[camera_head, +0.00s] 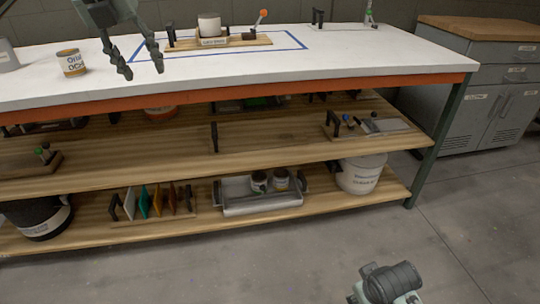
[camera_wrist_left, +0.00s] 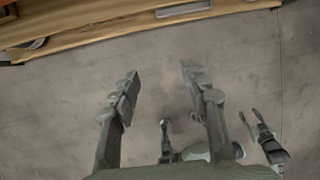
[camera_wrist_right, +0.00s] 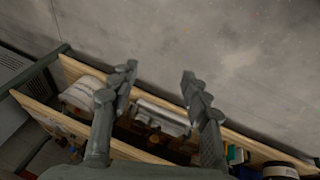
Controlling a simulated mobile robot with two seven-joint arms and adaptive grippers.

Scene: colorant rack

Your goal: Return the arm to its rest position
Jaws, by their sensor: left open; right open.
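My left gripper (camera_head: 141,68) hangs at the upper left of the head view, fingers spread and empty, in front of the white worktop. In the left wrist view its open fingers (camera_wrist_left: 160,75) have bare floor behind them. My right gripper shows in the right wrist view (camera_wrist_right: 159,74), fingers apart with nothing between them; the lower shelf and its contents lie behind. In the head view part of my right arm (camera_head: 388,284) shows low at the right, over the floor; its fingers cannot be made out there.
The workbench top (camera_head: 400,60) carries a labelled can (camera_head: 71,63) and a wooden board (camera_head: 262,40) with a container inside blue tape. Lower shelves hold a grey tray (camera_head: 250,208), a white bucket (camera_head: 362,175) and a panel rack (camera_head: 130,210). The floor (camera_head: 270,265) in front is clear.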

